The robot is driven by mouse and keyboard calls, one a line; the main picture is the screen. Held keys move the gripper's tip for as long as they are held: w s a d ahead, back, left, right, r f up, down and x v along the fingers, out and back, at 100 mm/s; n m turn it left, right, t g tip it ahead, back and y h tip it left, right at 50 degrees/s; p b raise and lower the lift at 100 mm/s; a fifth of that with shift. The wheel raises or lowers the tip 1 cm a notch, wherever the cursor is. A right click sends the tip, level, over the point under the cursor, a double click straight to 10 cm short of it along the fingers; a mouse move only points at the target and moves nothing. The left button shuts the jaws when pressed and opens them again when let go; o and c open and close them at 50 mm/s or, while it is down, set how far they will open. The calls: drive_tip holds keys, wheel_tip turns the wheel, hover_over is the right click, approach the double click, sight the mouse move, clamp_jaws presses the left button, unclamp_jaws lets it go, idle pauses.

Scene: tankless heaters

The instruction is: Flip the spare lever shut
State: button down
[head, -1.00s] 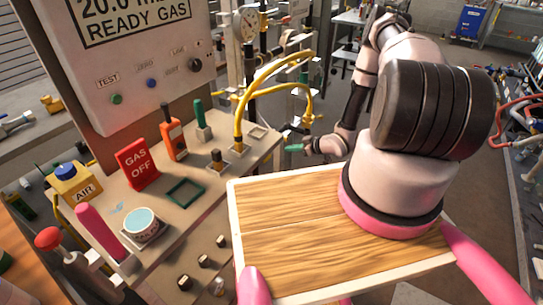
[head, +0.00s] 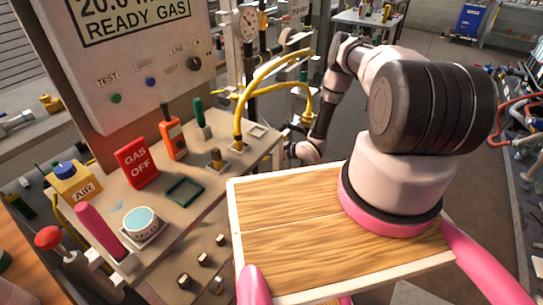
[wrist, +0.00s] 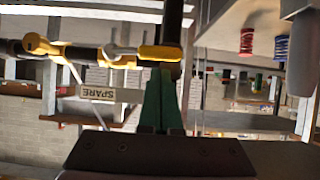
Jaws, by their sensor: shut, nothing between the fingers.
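In the head view my wrist is at the right edge of the gas panel, and the fingers are hidden there. I cannot pick out the spare lever in the head view.
A wooden tray (head: 290,235) is in front. Open floor lies behind my arm.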

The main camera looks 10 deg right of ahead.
drive_tip(key=shift+w+a+f, duration=0.1)
drive_tip(key=shift+f, duration=0.45)
drive_tip(key=shift+f+t, duration=0.2)
drive_tip(key=shift+t, duration=0.1)
